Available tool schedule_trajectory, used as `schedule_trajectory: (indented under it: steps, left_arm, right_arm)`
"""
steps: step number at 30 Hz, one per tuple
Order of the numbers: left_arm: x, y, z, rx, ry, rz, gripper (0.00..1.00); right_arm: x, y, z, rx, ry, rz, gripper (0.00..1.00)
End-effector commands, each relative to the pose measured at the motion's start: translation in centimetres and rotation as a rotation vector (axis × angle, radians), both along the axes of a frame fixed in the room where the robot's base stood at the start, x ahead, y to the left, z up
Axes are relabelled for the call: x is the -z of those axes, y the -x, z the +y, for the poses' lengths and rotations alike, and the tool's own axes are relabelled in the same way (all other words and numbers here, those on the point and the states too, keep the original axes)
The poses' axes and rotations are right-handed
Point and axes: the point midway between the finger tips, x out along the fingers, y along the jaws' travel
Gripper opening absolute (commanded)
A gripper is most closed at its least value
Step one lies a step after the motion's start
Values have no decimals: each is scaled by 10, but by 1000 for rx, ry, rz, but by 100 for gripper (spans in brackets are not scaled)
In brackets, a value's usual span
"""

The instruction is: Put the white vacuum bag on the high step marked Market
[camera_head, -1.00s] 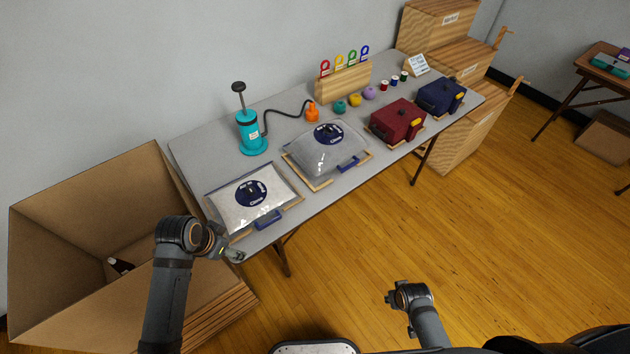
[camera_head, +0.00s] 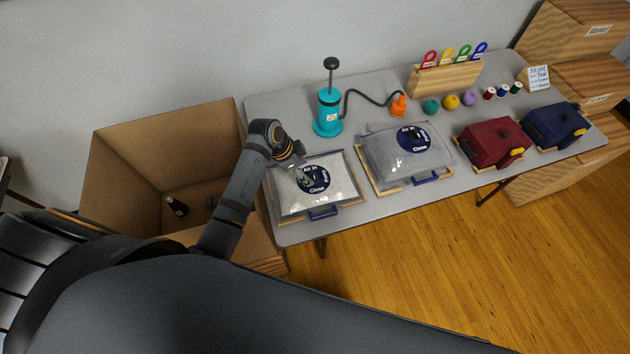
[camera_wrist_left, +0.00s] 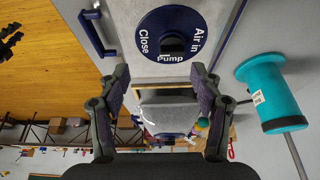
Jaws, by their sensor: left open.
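The white vacuum bag (camera_head: 281,201) lies on a wooden board at the left end of the table, with a navy round label and a blue handle at its front. It fills the top of the left wrist view (camera_wrist_left: 115,14), where the label reads Air in, Close and Pump. My left gripper (camera_head: 303,176) is open and empty over the label; I cannot tell whether it touches the bag. Its two fingers show apart in the left wrist view (camera_wrist_left: 160,85). Wooden steps (camera_head: 572,35) stand at the far right; their labels are too small to read. My right gripper is out of view.
A grey bag (camera_head: 385,165) lies right of the white one. A teal pump (camera_head: 328,113) with a hose stands behind. A red case (camera_head: 490,143) and blue case (camera_head: 553,127) are further right. A large open box (camera_head: 165,125) stands left of the table (camera_head: 300,239).

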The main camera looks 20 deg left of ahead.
Motion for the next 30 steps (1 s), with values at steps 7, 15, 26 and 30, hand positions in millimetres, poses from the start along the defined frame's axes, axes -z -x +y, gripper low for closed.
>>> schedule_trajectory:
  steps: [7,15,26,30]
  left_arm:
    - [12,-3,-4,1,-2,-1,65]
    - [45,-18,-14,0,0,2,65]
    - [58,-21,-17,0,-2,-1,64]
    - [58,-21,-17,0,-2,-1,45]
  right_arm:
    - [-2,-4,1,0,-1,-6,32]
    - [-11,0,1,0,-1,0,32]
    - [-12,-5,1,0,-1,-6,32]
    - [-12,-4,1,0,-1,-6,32]
